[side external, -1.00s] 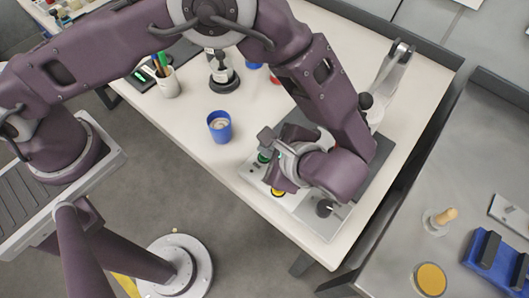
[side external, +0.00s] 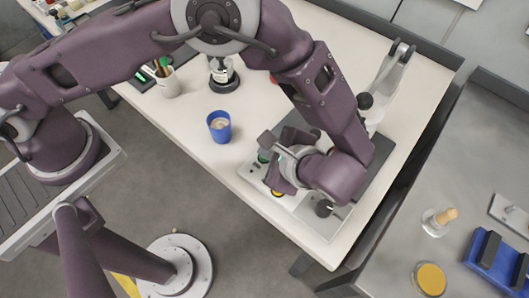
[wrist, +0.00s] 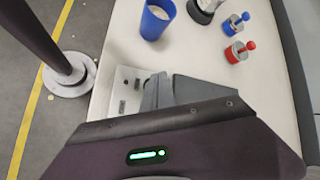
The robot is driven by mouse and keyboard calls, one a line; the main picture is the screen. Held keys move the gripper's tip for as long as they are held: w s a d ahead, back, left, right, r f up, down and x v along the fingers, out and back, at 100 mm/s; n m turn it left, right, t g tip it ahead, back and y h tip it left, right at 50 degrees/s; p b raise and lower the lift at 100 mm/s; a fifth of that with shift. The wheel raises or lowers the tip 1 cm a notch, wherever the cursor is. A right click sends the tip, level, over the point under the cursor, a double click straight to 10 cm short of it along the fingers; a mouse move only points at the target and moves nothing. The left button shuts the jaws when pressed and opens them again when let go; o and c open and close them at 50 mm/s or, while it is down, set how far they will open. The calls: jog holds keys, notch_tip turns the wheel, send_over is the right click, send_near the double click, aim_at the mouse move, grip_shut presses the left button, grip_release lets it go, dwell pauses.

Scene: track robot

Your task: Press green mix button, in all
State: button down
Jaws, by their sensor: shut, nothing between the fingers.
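The machine panel (side external: 252,178) is a light grey plate with buttons near the table's front edge. A green button (side external: 263,156) shows partly at its upper left, beside my wrist. A yellow button (side external: 277,194) lies lower on the panel, largely covered by my gripper. My gripper (side external: 276,184) is shut and empty, low over the panel; its tips are hard to make out and I cannot tell whether they touch anything. In the wrist view, the grey fingers (wrist: 160,92) are over the panel (wrist: 124,90), and no green button shows there.
A blue cup (side external: 219,127) stands left of the panel. A black knob (side external: 324,208) is on the panel's right. A pen cup (side external: 166,82) stands farther back. In the wrist view, blue (wrist: 236,23) and red (wrist: 238,51) items stand on the table. Table between cup and panel is clear.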

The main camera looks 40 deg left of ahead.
jog(key=shift+f, duration=0.4)
jog(key=shift+r, duration=0.1)
dwell(0.5)
jog(key=shift+r, duration=0.7)
jog(key=shift+r, duration=0.1)
jog(key=shift+r, duration=2.45)
